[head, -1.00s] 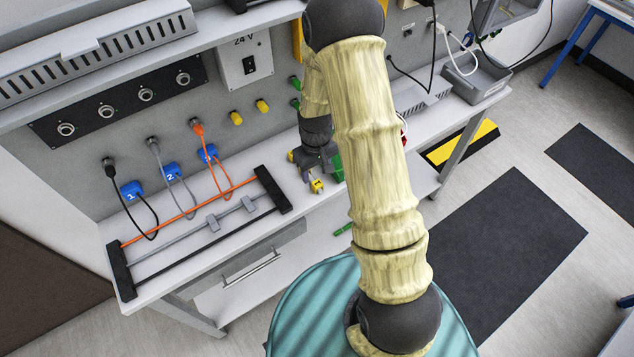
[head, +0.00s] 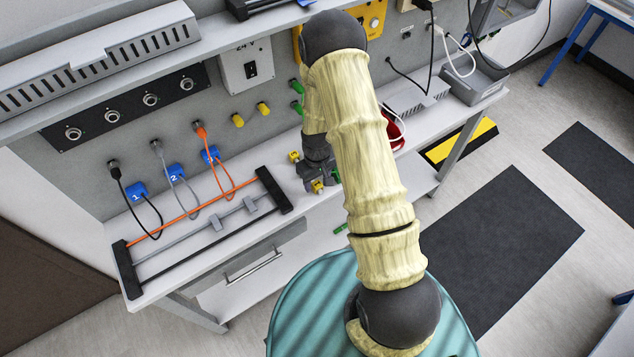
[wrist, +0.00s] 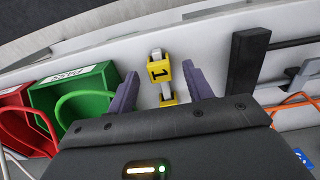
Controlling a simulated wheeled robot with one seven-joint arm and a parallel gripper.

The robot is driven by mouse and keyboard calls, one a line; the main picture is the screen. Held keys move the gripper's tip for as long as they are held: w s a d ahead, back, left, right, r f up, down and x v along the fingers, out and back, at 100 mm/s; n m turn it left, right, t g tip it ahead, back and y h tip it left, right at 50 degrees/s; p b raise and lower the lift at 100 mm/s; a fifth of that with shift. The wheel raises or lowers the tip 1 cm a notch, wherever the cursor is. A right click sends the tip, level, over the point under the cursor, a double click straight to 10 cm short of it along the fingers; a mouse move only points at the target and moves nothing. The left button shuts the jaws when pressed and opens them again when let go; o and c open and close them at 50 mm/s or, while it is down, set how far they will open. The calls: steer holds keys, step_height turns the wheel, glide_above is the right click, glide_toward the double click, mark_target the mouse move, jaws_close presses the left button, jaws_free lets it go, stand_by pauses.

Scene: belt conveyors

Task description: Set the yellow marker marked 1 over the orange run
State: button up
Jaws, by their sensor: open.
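The yellow marker with a black 1 (wrist: 158,71) is on the pale bench in the wrist view, with a grey-white part at its far end. My gripper (wrist: 160,68) is open, with one purple finger on each side of the marker and a visible gap to each. In the head view my gripper (head: 315,180) is low over the bench, right of the rack, and partly hides a yellow piece. The orange run (head: 190,213) is the rear bar of the rack, between two black end blocks. It also shows at the right of the wrist view (wrist: 296,99).
A grey run (head: 180,243) with grey clips and a black run (head: 210,244) lie in front of the orange run. Cables with blue tags hang behind it. Green (wrist: 75,95) and red (wrist: 22,120) bins stand left of my gripper in the wrist view.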

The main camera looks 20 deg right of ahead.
mark_target(317, 184)
steer(key=shift+f, duration=0.65)
jaws_close()
steer(key=shift+r, duration=0.1)
step_height(317, 184, up, 10)
steer(key=b, duration=0.3)
stand_by(0.4)
stand_by(0.4)
